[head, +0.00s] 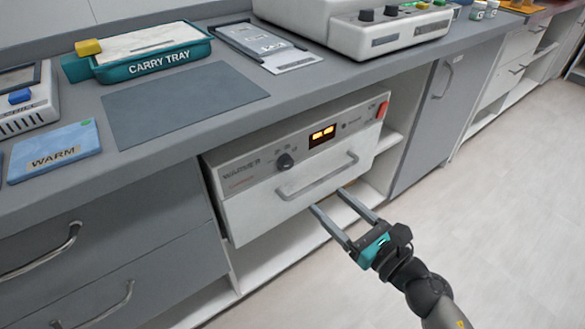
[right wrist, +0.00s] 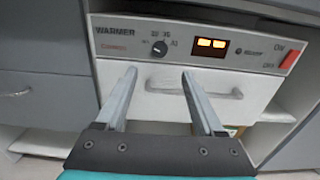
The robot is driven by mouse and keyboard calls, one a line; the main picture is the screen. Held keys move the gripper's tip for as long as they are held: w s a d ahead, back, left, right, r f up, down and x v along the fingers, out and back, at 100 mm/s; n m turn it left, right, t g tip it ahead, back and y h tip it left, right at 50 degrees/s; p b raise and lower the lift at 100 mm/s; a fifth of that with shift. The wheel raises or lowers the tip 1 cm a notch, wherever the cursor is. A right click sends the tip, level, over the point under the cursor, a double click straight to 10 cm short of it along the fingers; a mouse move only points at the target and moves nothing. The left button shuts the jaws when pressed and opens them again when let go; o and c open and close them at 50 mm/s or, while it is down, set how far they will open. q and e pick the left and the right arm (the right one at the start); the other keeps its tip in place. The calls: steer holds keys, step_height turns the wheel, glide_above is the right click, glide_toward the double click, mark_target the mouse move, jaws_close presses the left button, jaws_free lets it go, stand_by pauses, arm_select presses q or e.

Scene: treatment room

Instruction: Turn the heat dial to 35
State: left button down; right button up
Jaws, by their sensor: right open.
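The warmer (head: 300,150) is a white drawer unit under the counter. Its heat dial (head: 285,161) is a small dark knob left of a lit orange display (head: 322,135). In the right wrist view the dial (right wrist: 159,47) has small number marks above and beside it; its exact setting is too small to read. My right gripper (head: 328,203) is open and empty, in front of the warmer and below the dial. In the right wrist view its fingers (right wrist: 160,75) point at the warmer's front, apart from the dial. My left gripper is not in view.
The warmer's drawer handle (head: 318,178) sticks out below the dial. A red switch (head: 382,109) is at the panel's right end. On the counter are a carry tray (head: 155,62), a blue WARM pack (head: 53,150) and a grey mat (head: 182,103). The floor at right is clear.

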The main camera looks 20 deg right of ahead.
mark_target(289, 164)
steer(key=x, duration=1.3)
steer(key=shift+f+p, duration=0.1)
steer(key=shift+p, duration=0.2)
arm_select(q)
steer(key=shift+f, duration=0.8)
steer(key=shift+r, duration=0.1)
arm_select(e)
jaws_close()
